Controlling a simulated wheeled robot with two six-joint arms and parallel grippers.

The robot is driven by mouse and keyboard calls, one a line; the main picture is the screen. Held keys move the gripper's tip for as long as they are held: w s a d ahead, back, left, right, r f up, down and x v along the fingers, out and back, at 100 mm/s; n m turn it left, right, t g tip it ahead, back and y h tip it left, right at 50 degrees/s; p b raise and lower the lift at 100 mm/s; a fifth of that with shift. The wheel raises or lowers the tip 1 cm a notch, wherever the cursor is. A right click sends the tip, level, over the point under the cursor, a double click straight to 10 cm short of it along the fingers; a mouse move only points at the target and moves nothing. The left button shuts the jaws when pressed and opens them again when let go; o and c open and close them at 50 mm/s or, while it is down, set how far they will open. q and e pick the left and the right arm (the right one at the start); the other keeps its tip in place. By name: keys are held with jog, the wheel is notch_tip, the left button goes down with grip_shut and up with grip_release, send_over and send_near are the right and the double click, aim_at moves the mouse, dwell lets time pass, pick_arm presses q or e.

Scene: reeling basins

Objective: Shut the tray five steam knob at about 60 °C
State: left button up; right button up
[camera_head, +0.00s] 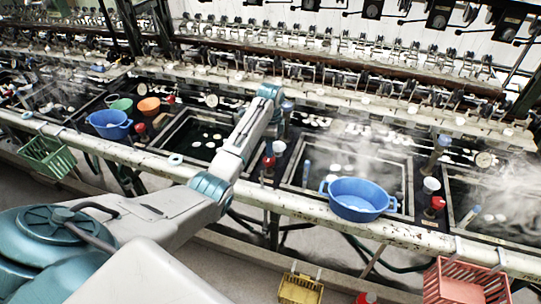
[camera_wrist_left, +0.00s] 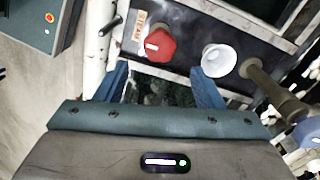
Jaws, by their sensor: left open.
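A red knob (camera_wrist_left: 160,43) with a white mark sits beside a small label reading STEAM (camera_wrist_left: 138,25) in the left wrist view. My left gripper (camera_wrist_left: 158,72) is open and empty, with its two blue fingers apart. The red knob lies just beyond the fingertips, roughly between them, and looks untouched. In the head view a red knob (camera_head: 268,162) shows next to my left forearm; the fingers cannot be made out there. No tray number or temperature reading is legible. My right gripper is not in view.
A blue basin (camera_head: 358,199) sits on the front rail at right, another blue basin (camera_head: 110,124) at left. Pink (camera_head: 466,284) and green (camera_head: 46,157) baskets hang in front.

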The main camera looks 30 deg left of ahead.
aim_at(270, 159)
pick_arm(q)
jog(key=shift+r+b, duration=0.55)
jog(key=shift+r, duration=1.65)
